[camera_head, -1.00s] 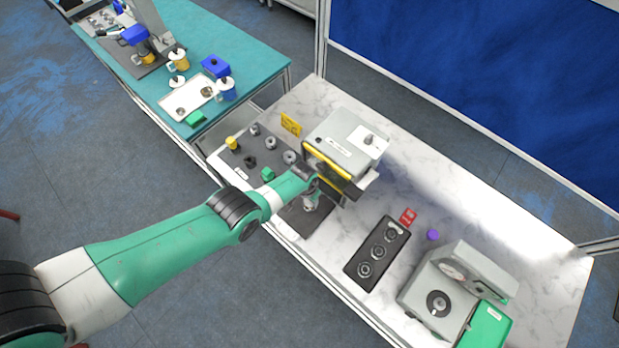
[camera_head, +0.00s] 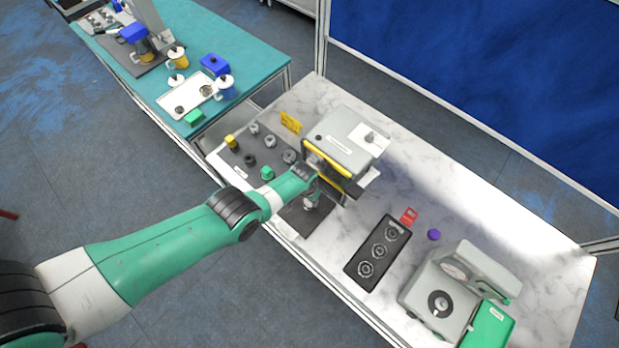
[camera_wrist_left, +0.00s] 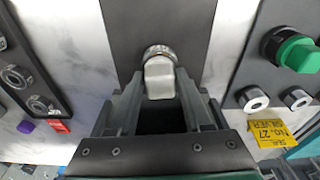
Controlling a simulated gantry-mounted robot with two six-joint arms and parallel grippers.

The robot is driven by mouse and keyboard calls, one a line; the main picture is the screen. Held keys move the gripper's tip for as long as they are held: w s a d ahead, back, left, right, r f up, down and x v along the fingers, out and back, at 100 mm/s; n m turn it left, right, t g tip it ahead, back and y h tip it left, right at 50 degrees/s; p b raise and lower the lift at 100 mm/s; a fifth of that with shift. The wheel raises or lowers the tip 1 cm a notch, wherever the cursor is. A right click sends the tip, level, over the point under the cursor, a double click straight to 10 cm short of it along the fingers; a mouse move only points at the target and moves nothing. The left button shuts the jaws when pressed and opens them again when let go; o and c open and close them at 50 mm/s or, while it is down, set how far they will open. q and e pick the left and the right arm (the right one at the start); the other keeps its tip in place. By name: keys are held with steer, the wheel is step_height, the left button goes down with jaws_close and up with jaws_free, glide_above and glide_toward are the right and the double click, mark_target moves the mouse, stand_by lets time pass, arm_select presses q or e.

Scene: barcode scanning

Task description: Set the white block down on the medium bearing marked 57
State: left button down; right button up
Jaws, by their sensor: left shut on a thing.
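My left gripper (camera_wrist_left: 155,108) is shut on the white block (camera_wrist_left: 160,80), a pale piece with rounded edges. In the left wrist view a silver ring-shaped bearing (camera_wrist_left: 160,50) shows right at the block's far end, over a dark mat (camera_wrist_left: 128,20). I cannot tell whether block and bearing touch, and I cannot read a 57. In the head view the left gripper (camera_head: 311,198) is low over the dark mat (camera_head: 300,222), in front of the grey machine; the block is too small to make out there. My right gripper is not in view.
The grey machine with a yellow edge (camera_head: 345,140) stands close behind the gripper. A black tray with three bearings (camera_head: 378,253) lies to the right, a dark board with several parts (camera_head: 245,170) to the left. A grey device (camera_head: 440,300) stands at the right end.

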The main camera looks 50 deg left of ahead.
arm_select(q)
steer(key=shift+f, duration=0.2)
jaws_free()
steer(key=shift+r, duration=0.1)
stand_by(0.5)
